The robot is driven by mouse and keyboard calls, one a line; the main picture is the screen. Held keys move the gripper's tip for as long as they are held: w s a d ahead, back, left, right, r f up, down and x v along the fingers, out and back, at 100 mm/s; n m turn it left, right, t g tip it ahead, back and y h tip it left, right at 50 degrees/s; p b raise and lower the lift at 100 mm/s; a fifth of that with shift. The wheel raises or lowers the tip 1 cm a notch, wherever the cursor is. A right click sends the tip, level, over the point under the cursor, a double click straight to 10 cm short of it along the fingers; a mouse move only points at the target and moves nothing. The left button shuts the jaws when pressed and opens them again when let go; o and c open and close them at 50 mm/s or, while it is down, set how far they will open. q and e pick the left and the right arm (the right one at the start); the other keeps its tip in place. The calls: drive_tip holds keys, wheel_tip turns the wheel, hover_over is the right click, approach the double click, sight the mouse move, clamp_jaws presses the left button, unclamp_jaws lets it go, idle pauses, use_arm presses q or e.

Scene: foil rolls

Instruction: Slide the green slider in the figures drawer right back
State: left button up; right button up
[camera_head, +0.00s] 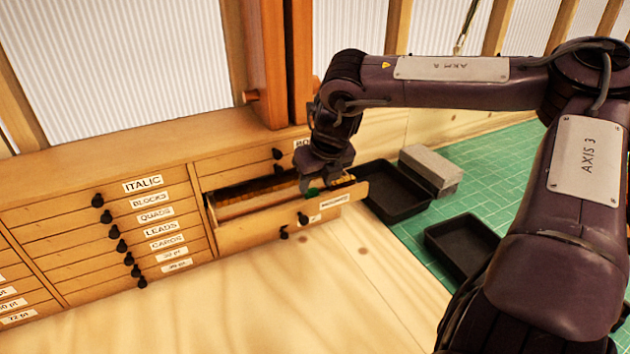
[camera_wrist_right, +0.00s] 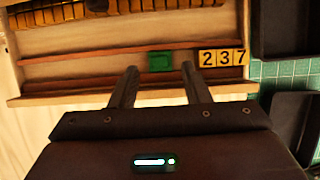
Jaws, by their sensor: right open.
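The figures drawer (camera_head: 262,229) is pulled out of the wooden cabinet; its front label is too small to read. It also shows in the right wrist view (camera_wrist_right: 110,43). The green slider (camera_wrist_right: 160,61) sits in the channel nearest the drawer front, just left of the yellow tiles 2, 3, 7 (camera_wrist_right: 222,58). In the head view a bit of the green slider (camera_head: 312,191) shows under my gripper. My right gripper (camera_head: 318,184) is open over the drawer's right front part. Its fingertips (camera_wrist_right: 160,72) are apart at the slider's near side; contact cannot be told. My left gripper is out of view.
Several yellow pieces (camera_wrist_right: 120,8) line the back of the drawer. Black trays (camera_head: 392,191) and a grey block (camera_head: 430,171) stand on the green mat (camera_head: 490,165) at right. Closed labelled drawers (camera_head: 100,235) are at left. The wooden bench (camera_head: 270,300) in front is clear.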

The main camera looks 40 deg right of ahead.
sight(313, 194)
drive_tip(key=shift+x, duration=1.1)
drive_tip(key=shift+c, duration=0.3)
clamp_jaws()
